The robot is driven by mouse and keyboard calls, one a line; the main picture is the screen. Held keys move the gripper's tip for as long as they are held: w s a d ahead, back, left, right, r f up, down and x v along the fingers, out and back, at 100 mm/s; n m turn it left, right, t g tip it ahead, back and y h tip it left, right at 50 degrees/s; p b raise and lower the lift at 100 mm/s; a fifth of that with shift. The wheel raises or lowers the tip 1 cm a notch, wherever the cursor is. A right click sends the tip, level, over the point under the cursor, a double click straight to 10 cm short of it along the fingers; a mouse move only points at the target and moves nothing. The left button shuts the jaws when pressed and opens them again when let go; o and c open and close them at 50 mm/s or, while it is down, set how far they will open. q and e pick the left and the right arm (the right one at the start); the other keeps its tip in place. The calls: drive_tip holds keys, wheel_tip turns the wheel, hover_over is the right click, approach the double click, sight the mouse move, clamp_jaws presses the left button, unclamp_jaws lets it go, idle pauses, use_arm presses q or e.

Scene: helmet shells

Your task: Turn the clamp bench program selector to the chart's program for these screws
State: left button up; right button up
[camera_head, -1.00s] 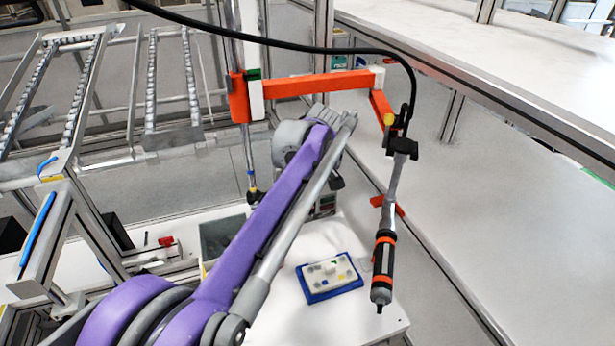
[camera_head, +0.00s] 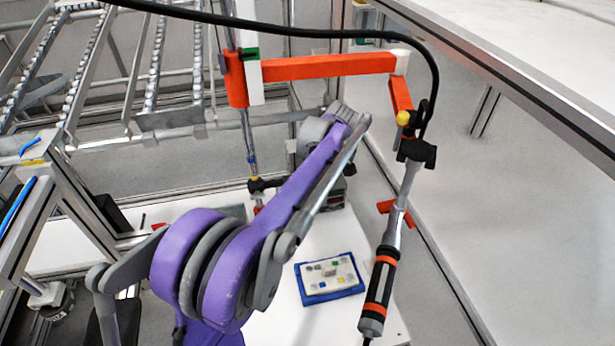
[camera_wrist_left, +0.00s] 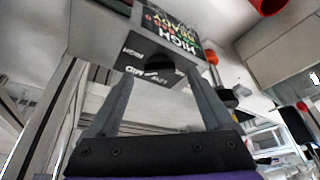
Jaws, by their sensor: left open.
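In the left wrist view, the clamp bench selector box (camera_wrist_left: 112,50) is a grey and dark box with LOW, MID and HIGH labels on its dark face. A screen (camera_wrist_left: 180,38) on it shows coloured text, with HIGH legible and upside down. The round black selector knob (camera_wrist_left: 160,72) stands out from the face. My left gripper (camera_wrist_left: 160,80) is open, its two grey fingers reaching to either side of the knob. I cannot tell whether they touch it, nor which mark the knob points at. In the head view my purple arm hides the gripper. My right gripper is not in view.
An electric screwdriver (camera_head: 379,290) hangs from an orange arm (camera_head: 330,65) on the right. A blue tray (camera_head: 332,294) with a pale plate and small coloured parts lies on the white bench (camera_head: 290,325). Roller rails (camera_head: 160,60) stand at back left.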

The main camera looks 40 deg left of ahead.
use_arm(q)
drive_tip(key=shift+x, duration=0.8)
clamp_jaws()
drive_tip(key=shift+m+t, duration=0.3)
drive_tip(key=shift+m, duration=0.5)
unclamp_jaws()
drive_tip(key=shift+r, duration=0.1)
